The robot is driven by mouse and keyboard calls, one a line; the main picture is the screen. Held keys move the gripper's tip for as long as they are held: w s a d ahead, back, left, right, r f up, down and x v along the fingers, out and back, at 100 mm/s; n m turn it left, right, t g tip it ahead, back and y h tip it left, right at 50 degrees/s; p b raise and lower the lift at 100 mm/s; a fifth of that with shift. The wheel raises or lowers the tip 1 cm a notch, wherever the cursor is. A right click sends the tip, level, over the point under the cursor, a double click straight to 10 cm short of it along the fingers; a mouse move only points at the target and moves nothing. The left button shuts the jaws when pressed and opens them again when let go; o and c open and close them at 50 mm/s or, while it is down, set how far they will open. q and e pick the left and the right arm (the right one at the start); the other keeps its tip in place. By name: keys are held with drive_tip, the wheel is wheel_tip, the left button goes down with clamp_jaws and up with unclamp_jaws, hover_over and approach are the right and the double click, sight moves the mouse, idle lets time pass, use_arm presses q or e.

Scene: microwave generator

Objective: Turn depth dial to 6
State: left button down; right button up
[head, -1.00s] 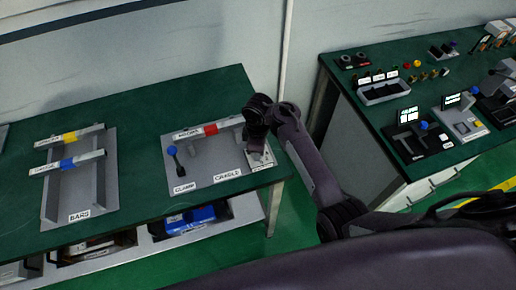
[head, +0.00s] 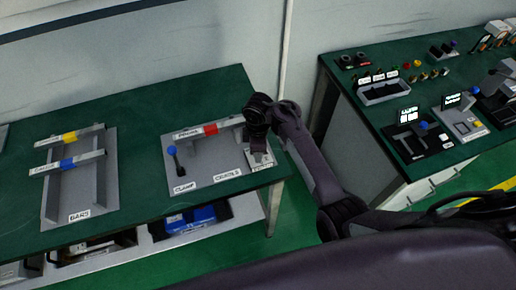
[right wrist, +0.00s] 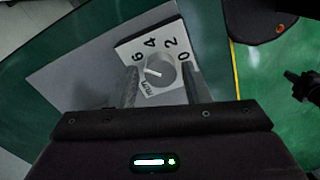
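The depth dial (right wrist: 160,74) is a grey round knob on a white plate marked 0, 2, 4 and 6. Its white pointer line points to the left in the right wrist view, close to the 6. The dial plate (head: 261,161) shows at the right front corner of the left green table in the head view, partly hidden by my gripper. My right gripper (right wrist: 160,84) has one finger on each side of the knob, with a small gap visible on both sides. It also shows in the head view (head: 257,143). My left gripper is not in view.
A grey cradle fixture (head: 205,165) with a blue-knobbed clamp lever (head: 173,155) and a red-banded bar (head: 210,130) lies left of the dial. A bars rack (head: 82,190) is farther left. A second green bench (head: 375,100) with several devices stands at right.

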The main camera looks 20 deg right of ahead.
drive_tip(key=shift+o, duration=0.6)
wheel_tip(320, 180, up, 8)
drive_tip(key=shift+f, duration=0.1)
drive_tip(key=shift+s+f, duration=0.1)
idle(0.4)
